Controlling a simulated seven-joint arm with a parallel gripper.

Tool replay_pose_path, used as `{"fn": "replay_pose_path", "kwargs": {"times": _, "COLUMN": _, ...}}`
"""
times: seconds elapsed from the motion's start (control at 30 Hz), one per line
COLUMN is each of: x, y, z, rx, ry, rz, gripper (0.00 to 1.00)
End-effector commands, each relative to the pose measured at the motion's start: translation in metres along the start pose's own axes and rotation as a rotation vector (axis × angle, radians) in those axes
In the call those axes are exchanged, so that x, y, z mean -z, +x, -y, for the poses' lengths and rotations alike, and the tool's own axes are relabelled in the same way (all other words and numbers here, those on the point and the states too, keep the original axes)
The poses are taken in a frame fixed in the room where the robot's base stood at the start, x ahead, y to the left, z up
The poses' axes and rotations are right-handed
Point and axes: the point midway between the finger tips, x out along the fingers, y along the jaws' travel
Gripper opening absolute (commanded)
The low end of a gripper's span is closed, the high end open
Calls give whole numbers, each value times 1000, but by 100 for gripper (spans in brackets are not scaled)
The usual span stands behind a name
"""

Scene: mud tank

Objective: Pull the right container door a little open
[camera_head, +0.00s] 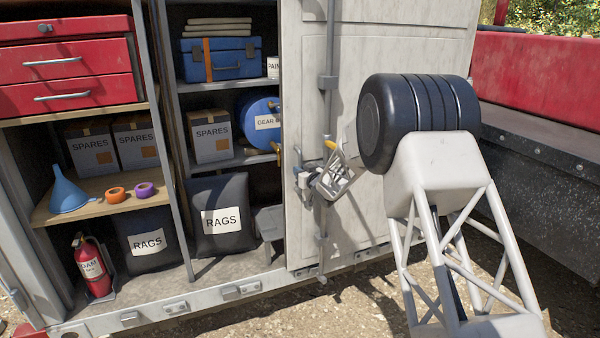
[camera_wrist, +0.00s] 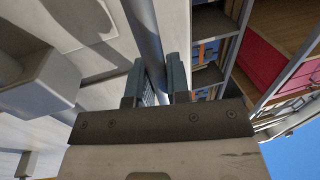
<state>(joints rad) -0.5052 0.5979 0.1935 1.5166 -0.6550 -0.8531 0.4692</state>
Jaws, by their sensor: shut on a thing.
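The right container door (camera_head: 410,40) is a pale, ribbed panel at the right of the open container front in the head view. It stands about in line with the front; I cannot tell whether it is slightly ajar. A vertical grey lock rod (camera_head: 331,50) runs down it. My gripper (camera_head: 335,180) is at the rod about halfway up the door, partly hidden by my wrist. In the wrist view, the fingers of my gripper (camera_wrist: 156,82) are on either side of the grey rod (camera_wrist: 145,28), shut on it.
Left of the door, the open container shows shelves with a blue toolbox (camera_head: 221,60), spares boxes (camera_head: 209,136), a blue drum (camera_head: 258,122) and rags bags (camera_head: 220,215). A red-sided dark structure (camera_head: 540,75) stands at the right.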

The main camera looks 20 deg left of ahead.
Motion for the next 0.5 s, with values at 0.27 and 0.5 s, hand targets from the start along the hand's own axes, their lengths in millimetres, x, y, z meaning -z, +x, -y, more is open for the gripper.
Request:
{"fn": "replay_pose_path", "kwargs": {"times": 0.27, "x": 0, "y": -8, "z": 0, "rx": 7, "ry": -1, "rz": 1, "gripper": 0}}
{"fn": "replay_pose_path", "kwargs": {"times": 0.5, "x": 1, "y": -41, "z": -1, "rx": 40, "ry": -5, "rz": -1, "gripper": 0}}
